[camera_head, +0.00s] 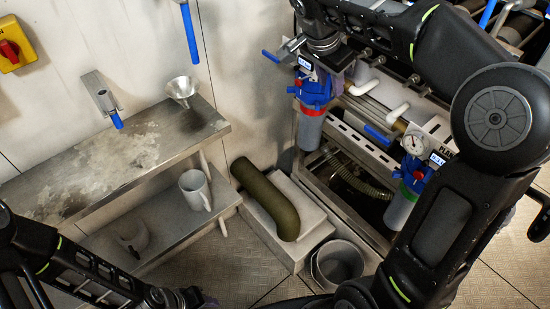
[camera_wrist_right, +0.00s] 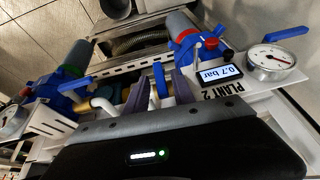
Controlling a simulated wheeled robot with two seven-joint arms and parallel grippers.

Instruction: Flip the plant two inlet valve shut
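The plant two filter has a blue head (camera_head: 315,90) and a grey canister with a red band. It also shows in the wrist view (camera_wrist_right: 188,45), beside the PLANT 2 panel (camera_wrist_right: 226,88) with a 0.7 bar display. A blue valve lever (camera_wrist_right: 160,80) stands upright between the two fingers of my right gripper (camera_wrist_right: 161,92); the fingers are apart, with a gap visible beside the lever. In the head view my right gripper (camera_head: 325,65) is above the plant two filter head and hides part of the valve. My left gripper (camera_head: 195,299) is at the bottom edge, mostly hidden.
A green-banded filter (camera_head: 405,195), a gauge (camera_head: 415,145) and a blue lever (camera_head: 378,135) are at the other plant. A steel shelf (camera_head: 195,125), a mug (camera_head: 194,188) and a bucket (camera_head: 338,262) stand left and below.

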